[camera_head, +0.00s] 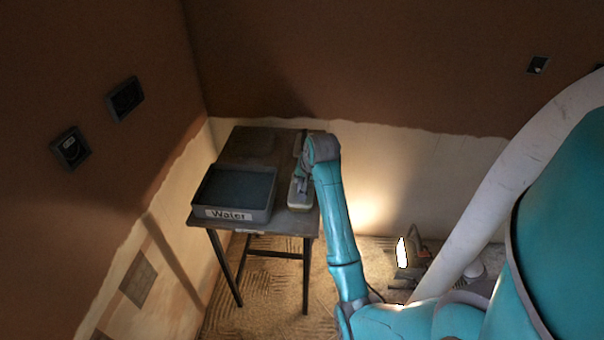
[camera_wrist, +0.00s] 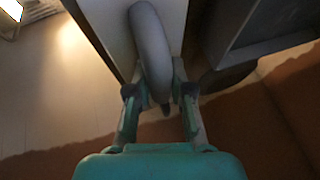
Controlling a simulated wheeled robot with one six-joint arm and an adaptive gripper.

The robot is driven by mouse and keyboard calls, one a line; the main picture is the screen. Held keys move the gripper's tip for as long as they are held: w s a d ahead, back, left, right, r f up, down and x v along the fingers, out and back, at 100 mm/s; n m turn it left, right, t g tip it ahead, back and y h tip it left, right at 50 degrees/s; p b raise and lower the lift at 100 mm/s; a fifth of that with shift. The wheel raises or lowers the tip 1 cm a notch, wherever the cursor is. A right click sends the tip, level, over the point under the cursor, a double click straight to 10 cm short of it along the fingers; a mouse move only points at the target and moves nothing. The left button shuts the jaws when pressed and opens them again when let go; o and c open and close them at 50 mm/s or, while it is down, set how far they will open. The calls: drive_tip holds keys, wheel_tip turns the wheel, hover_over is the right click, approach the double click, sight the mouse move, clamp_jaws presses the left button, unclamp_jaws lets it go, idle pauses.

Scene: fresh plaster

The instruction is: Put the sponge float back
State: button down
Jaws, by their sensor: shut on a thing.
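The sponge float shows as a pale yellowish block (camera_head: 298,203) at the right side of the small table, beside the water tray (camera_head: 264,213). In the wrist view its rounded grey handle (camera_wrist: 150,45) runs between my fingers, over the pale float body (camera_wrist: 108,30). My gripper (camera_head: 302,184) is above the float and shut on its handle, with one finger on each side in the wrist view (camera_wrist: 159,91). The float looks level. I cannot tell whether its underside touches the tabletop. My wrist hides part of it in the head view.
The dark table (camera_head: 250,143) stands in the corner against both walls. The tray, labelled "Water", is close on the float's left and also shows in the wrist view (camera_wrist: 262,48). The table's back is mostly clear. A lit work lamp (camera_head: 403,252) is on the floor to the right.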

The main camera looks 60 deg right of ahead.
drive_tip(key=shift+f, duration=0.5)
idle(0.5)
drive_tip(key=c, duration=1)
unclamp_jaws()
drive_tip(key=shift+o, duration=0.2)
drive_tip(key=shift+v, duration=4)
